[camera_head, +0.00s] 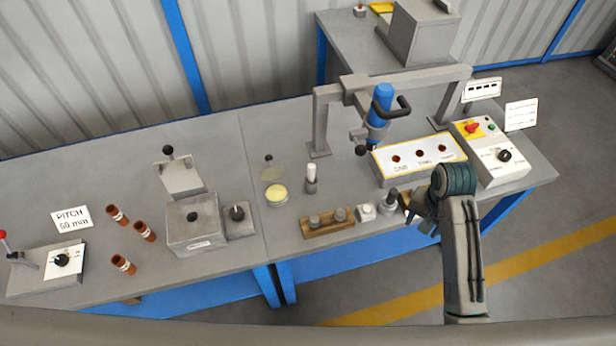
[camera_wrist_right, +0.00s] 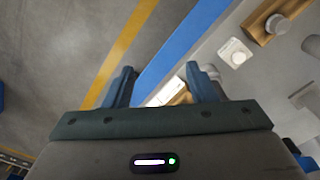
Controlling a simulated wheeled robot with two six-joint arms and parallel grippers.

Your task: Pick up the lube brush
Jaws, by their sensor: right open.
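The lube brush seems to be the upright white-topped piece (camera_head: 311,172) in a small grey holder, beside a round tin of pale yellow stuff (camera_head: 277,194) in the head view. My right gripper (camera_head: 421,222) is open at the bench's front edge, well to the right of the brush. In the right wrist view its two fingers (camera_wrist_right: 163,86) stand apart, with the bench edge and part of a small pale and brown item behind them. I see nothing held. The brush does not clearly show in the wrist view. My left gripper is not in view.
A wooden block with grey knobs (camera_head: 328,229), a white square piece (camera_head: 366,212) and a grey fitting (camera_head: 389,203) stand between gripper and brush. A grey frame with a blue tool (camera_head: 380,105) rises behind. A labelled panel (camera_head: 418,158) and control box (camera_head: 493,153) are at right.

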